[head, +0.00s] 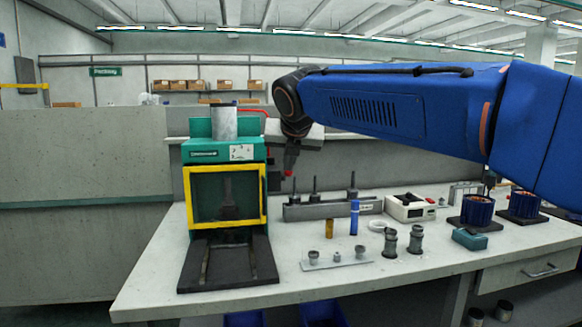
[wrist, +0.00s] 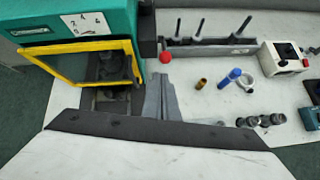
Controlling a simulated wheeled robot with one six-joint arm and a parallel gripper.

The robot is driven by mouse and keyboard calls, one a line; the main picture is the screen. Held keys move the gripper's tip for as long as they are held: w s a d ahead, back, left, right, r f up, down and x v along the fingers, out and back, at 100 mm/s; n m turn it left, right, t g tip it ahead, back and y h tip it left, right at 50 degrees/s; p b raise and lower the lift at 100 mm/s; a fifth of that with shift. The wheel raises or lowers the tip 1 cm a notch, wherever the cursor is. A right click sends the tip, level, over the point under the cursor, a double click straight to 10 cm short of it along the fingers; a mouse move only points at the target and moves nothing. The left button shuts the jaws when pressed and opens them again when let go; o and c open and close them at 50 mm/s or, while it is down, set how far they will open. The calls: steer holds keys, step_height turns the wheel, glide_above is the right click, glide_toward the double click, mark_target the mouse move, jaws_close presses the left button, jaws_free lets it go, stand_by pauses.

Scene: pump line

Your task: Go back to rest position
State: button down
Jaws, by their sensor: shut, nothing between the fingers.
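My gripper (head: 291,163) hangs from the blue arm in the head view. It is above the bench, just right of the green press and in front of the back wall. Its fingers are shut and hold nothing. In the wrist view the grey fingers (wrist: 160,98) are together, pointing at the bench area beside the press. The arm reaches in from the right side of the head view, held high above the bench.
A green press (head: 224,152) with a yellow-framed guard stands close left of my gripper. Below and right on the bench (head: 440,262) are a grey rack (head: 305,212), a blue cylinder (head: 354,218), a brass cylinder (head: 329,229) and a white box (head: 410,208).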

steer(key=s+r, duration=0.3)
steer(key=r, duration=0.4)
steer(key=s+d+f+m+g+h, duration=0.1)
steer(key=s+d+f+m, duration=0.45)
steer(key=d, duration=0.25)
steer(key=s+d+f+m+g, duration=0.1)
steer(key=s+d+f+m, duration=0.3)
steer(key=d+f+m, duration=0.3)
steer(key=s+d+f+m+h, duration=0.1)
steer(key=s+d+f+m, duration=0.35)
steer(key=d, duration=0.45)
steer(key=s+d+f+m+g, duration=0.1)
steer(key=s+d+f+m, duration=0.4)
steer(key=s+f+m, duration=0.5)
steer(key=s+d+f+m+g, duration=0.1)
steer(key=s+d+f+m, duration=0.5)
steer(key=s+f+m, duration=0.3)
step_height(320, 180, down, 4)
steer(key=shift+s+f+m+g, duration=0.1)
steer(key=shift+s+m+g, duration=0.25)
steer(key=shift+s, duration=0.3)
